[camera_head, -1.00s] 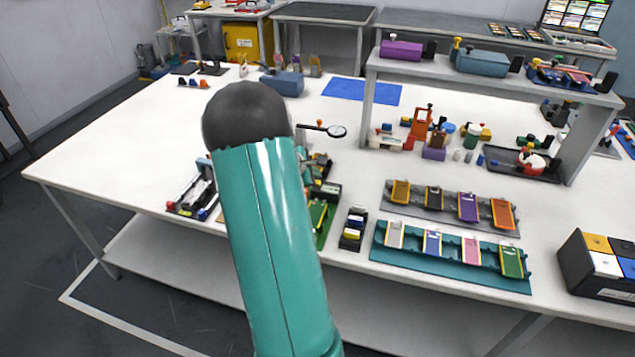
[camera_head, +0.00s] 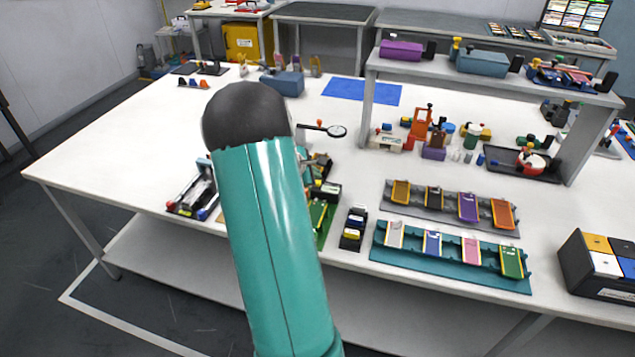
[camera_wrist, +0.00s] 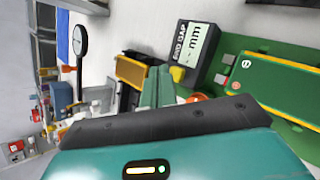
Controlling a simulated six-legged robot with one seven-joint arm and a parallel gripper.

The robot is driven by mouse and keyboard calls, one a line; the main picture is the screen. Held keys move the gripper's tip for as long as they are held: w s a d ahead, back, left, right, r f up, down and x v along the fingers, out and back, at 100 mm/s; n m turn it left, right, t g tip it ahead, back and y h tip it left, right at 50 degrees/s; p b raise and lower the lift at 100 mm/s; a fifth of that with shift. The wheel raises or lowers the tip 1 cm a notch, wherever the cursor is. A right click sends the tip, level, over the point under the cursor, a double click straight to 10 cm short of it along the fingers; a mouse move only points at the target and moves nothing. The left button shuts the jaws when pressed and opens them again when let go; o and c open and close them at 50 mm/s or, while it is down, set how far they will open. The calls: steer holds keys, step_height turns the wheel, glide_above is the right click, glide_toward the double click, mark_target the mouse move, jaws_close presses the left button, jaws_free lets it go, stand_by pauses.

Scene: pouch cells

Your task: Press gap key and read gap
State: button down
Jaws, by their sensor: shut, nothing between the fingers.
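The gap gauge's display (camera_wrist: 193,52), a dark box with a pale screen, reads "END GAP" and "- mm" in the wrist view, turned on its side. A small yellow key (camera_wrist: 177,74) sits at the display's lower left edge. My gripper (camera_wrist: 160,72) is shut and empty, its greenish fingers just left of the yellow key. I cannot tell whether they touch it. A green board (camera_wrist: 275,85) with a yellow-edged cell-like panel lies right of the display. In the head view my teal arm hides the gripper and most of the gauge; part of the green board (camera_head: 325,222) shows.
A round magnifier (camera_wrist: 81,40) stands left of the gauge; it also shows in the head view (camera_head: 336,131). An orange-framed tray (camera_wrist: 132,72) is close to my fingers. A teal rack (camera_head: 450,265) of coloured cells lies to the right.

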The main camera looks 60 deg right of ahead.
steer(key=shift+f, duration=0.45)
steer(key=shift+f, duration=0.5)
stand_by(1.0)
steer(key=shift+r, duration=0.95)
step_height(320, 180, up, 5)
stand_by(0.4)
stand_by(0.7)
